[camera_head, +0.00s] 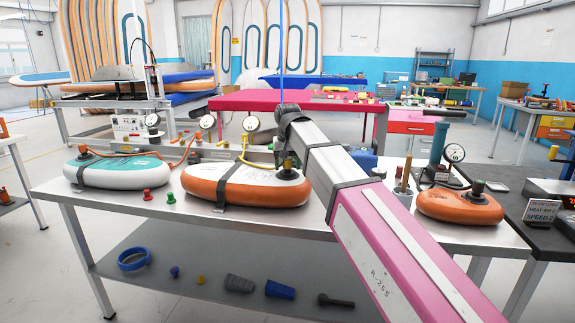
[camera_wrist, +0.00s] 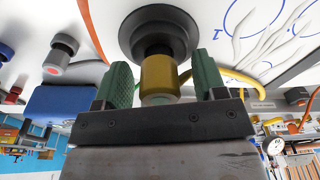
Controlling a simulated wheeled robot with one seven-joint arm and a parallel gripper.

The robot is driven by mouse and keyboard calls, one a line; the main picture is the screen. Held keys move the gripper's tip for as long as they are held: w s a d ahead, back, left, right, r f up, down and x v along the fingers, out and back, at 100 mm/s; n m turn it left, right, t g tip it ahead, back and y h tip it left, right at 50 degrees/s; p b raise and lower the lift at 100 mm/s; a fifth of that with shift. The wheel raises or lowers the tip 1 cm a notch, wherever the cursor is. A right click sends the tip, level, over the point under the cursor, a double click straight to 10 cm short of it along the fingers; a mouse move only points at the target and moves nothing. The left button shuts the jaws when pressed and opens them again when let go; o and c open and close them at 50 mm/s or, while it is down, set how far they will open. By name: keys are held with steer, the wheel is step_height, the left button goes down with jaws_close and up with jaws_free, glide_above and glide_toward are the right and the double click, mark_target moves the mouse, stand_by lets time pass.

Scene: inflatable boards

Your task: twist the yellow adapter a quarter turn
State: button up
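The yellow adapter (camera_wrist: 158,76) sits on the black round valve (camera_wrist: 158,35) of the white-topped, orange-sided board (camera_head: 240,186). In the head view the adapter (camera_head: 288,164) is small, at the board's right end, just below the end of my arm. My gripper (camera_wrist: 162,78) has its two green-padded fingers on either side of the adapter. A gap shows between each finger and the adapter, so it is open around it and not gripping. In the head view my gripper is mostly hidden by my arm and too small to make out clearly.
A teal board (camera_head: 118,171) lies left and a small orange board (camera_head: 458,206) right. Red (camera_head: 147,195) and green (camera_head: 171,198) plugs stand on the metal table (camera_head: 122,217).

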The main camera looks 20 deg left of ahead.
steer(key=r, duration=0.3)
steer(key=s+r, duration=0.1)
steer(key=r, duration=0.6)
steer(key=shift+s+d+r, duration=0.15)
steer(key=shift+d+r, duration=0.1)
steer(key=shift+r, duration=0.15)
